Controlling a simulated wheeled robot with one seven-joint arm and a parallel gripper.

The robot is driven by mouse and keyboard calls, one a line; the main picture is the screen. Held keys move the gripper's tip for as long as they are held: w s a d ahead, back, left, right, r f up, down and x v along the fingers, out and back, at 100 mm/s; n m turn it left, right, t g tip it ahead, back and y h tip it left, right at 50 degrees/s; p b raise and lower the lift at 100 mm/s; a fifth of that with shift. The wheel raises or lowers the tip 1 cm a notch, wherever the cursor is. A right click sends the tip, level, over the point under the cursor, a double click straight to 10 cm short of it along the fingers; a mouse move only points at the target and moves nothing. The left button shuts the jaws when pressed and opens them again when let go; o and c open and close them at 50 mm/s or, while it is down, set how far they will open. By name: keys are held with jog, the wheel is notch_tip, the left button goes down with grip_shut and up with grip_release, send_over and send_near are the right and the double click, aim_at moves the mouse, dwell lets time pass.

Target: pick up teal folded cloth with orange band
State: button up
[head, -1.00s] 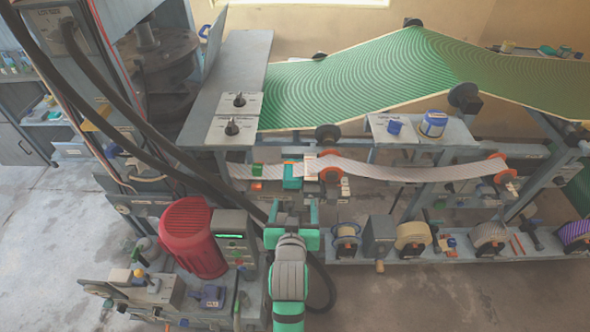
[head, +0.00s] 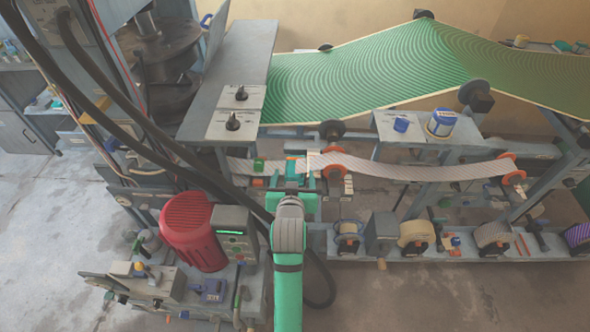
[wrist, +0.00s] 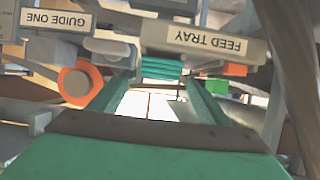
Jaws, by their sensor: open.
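The teal folded cloth (head: 292,168) lies on the feed tray shelf, just past my gripper in the head view. My gripper hides part of it there. In the wrist view the teal cloth (wrist: 161,68) shows ahead, between the two finger lines and beyond the tips. Its orange band is hard to make out now. My gripper (head: 293,184) is open and empty, with its fingers pointing toward the cloth. In the wrist view the gripper (wrist: 160,84) has a clear gap between its fingers. I cannot tell whether the fingertips touch the cloth.
A green block (head: 259,166) sits left of the cloth. An orange-flanged roller (head: 331,164) with a pale web is close on the right. In the wrist view the FEED TRAY label (wrist: 205,43) hangs near the cloth. A red motor (head: 193,232) and black hoses are at left.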

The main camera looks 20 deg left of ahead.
aim_at(295, 169)
jog(key=shift+r+x, duration=0.2)
jog(key=shift+x, duration=2.5)
jog(key=shift+w, duration=0.1)
jog(key=c, duration=1.1)
